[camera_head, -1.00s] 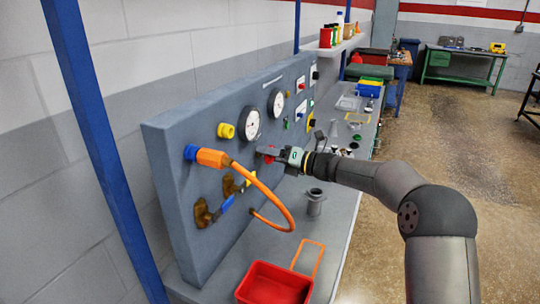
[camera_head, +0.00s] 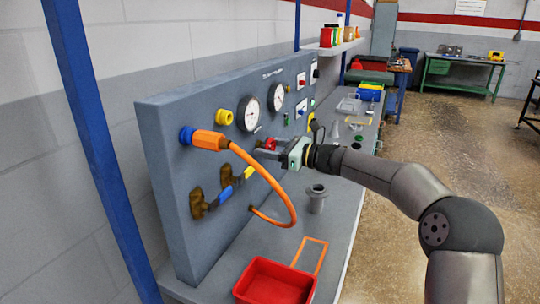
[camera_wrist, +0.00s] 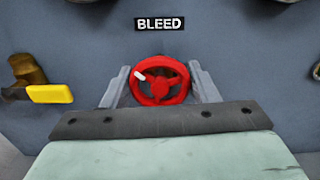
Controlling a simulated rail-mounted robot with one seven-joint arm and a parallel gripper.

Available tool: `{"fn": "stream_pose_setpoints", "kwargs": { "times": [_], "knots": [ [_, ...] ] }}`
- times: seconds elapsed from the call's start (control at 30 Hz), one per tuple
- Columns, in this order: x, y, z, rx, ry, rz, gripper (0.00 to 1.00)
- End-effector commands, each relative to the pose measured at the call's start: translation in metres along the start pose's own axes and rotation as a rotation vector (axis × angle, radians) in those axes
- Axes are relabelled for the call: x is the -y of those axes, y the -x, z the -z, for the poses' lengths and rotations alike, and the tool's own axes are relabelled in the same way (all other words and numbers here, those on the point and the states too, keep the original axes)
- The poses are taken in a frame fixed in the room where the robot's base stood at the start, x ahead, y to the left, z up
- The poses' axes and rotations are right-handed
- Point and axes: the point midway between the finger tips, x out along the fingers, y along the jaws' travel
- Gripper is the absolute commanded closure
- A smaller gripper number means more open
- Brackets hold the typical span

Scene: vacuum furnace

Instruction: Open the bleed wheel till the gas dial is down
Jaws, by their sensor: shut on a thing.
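The red bleed wheel (camera_wrist: 160,91) sits on the grey panel under the BLEED label (camera_wrist: 161,24) in the wrist view, a white mark at its upper left. It also shows in the head view (camera_head: 271,144), partly covered. My gripper (camera_wrist: 160,84) is shut on the wheel, one grey finger on each side of the rim; in the head view my gripper (camera_head: 272,149) faces the panel. Two white round dials, the nearer (camera_head: 248,114) and the farther (camera_head: 276,97), are above the wheel. Their needles are too small to read, and I cannot tell which is the gas dial.
An orange hose (camera_head: 280,187) loops out from the panel below my gripper. A yellow-handled valve (camera_head: 249,173) and a blue-handled valve (camera_head: 224,196) are lower left of it. A grey flanged cup (camera_head: 317,198) and a red tray (camera_head: 272,283) are on the bench.

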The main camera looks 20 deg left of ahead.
Motion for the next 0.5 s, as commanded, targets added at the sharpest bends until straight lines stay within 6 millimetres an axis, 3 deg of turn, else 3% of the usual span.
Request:
{"fn": "stream_pose_setpoints", "kwargs": {
  "times": [0.5],
  "knots": [
    [-0.0004,0.0008,0.0053,-0.001,0.49,0.002,0.69]
  ]
}}
